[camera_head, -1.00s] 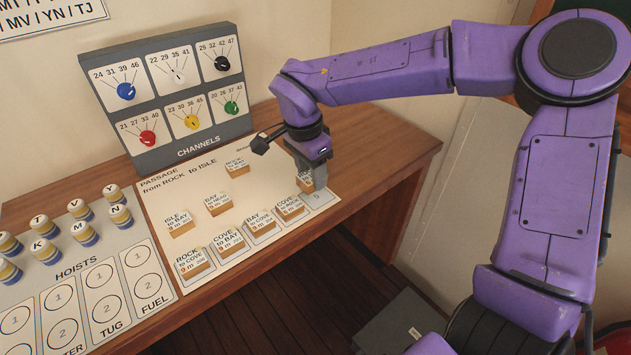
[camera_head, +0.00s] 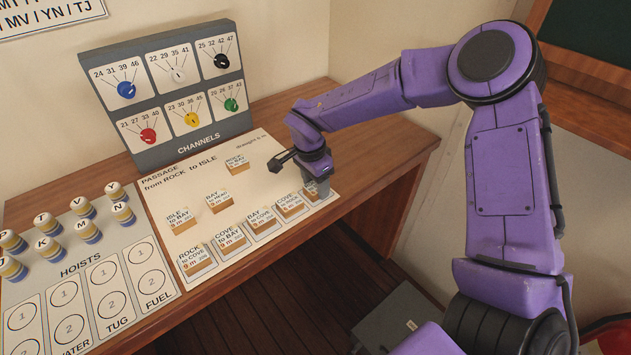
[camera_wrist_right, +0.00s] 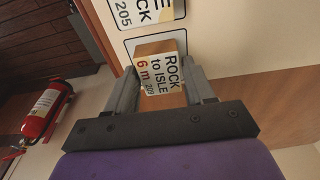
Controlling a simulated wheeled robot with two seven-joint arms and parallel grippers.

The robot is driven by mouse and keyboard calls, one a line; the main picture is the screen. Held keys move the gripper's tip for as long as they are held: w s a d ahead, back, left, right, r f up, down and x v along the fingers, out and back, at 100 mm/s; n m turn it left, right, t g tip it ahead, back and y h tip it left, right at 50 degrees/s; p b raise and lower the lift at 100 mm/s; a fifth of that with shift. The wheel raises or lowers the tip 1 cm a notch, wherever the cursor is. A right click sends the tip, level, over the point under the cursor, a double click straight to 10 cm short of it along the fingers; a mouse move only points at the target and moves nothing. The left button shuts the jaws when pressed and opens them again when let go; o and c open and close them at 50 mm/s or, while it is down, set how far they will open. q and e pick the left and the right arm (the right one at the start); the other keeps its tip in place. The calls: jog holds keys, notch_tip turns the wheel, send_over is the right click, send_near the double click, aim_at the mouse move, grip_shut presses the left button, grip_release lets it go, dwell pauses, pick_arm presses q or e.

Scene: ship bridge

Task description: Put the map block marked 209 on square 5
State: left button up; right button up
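The map block marked 209 (camera_wrist_right: 162,72), a wooden block with a white "ROCK to ISLE 6 m" label, is between the fingers of my right gripper (camera_wrist_right: 163,88). The fingers appear to touch both its sides. In the head view the block (camera_head: 311,196) is at the right end of the lower row, at square 5. The outline of square 5 (camera_wrist_right: 157,36) shows past the block's far edge in the wrist view. I cannot tell whether the block rests fully on the board. The right gripper (camera_head: 320,188) points down there. My left gripper is out of view.
Several map blocks fill the lower row, with block 205 (camera_wrist_right: 142,9) next to square 5. Three more (camera_head: 237,164) stand higher on the passage board (camera_head: 160,187). The channels panel (camera_head: 180,90) is behind and hoist cylinders (camera_head: 83,207) are left. A fire extinguisher (camera_wrist_right: 45,112) stands beyond the desk.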

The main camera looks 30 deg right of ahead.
aim_at(311, 189)
jog(key=shift+o, duration=0.9)
jog(key=shift+r, duration=0.1)
notch_tip(311, 189, up, 12)
jog(key=a, duration=0.1)
jog(key=shift+a, duration=0.25)
jog(key=shift+s, duration=0.1)
